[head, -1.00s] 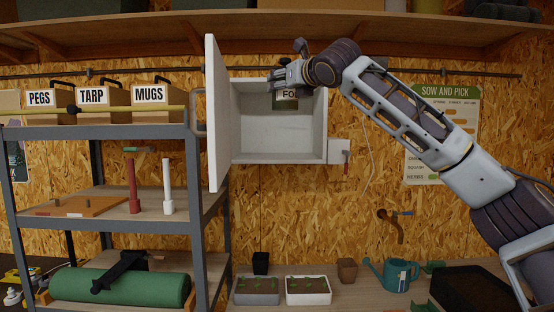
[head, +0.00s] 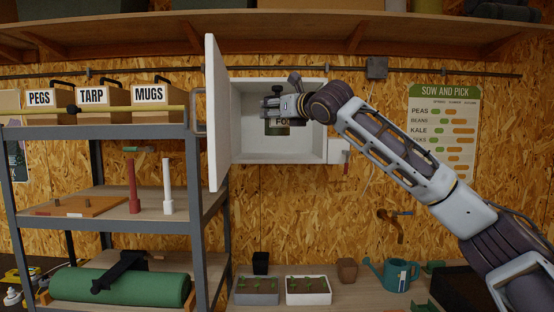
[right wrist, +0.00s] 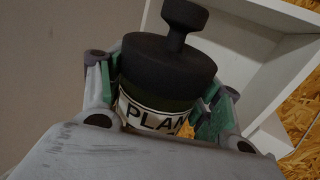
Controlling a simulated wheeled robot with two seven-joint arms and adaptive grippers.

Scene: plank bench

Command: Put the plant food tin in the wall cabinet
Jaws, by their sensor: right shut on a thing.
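The plant food tin (head: 277,128) is dark green with a pale label and a black knobbed lid; its label also shows in the right wrist view (right wrist: 150,119). My right gripper (head: 279,106) is shut around the tin near its top and holds it upright at the opening of the wall cabinet (head: 247,148). The white cabinet is open, with its door (head: 217,115) swung out to the left. The gripper hides part of the tin. I cannot tell whether the tin's base touches the cabinet floor. My left gripper is not in view.
A metal shelf rack (head: 100,131) with labelled boxes stands left of the cabinet door. A long wooden shelf (head: 300,22) runs above. Seedling trays (head: 308,289) and a watering can (head: 392,274) stand on the bench below. The rest of the cabinet interior looks empty.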

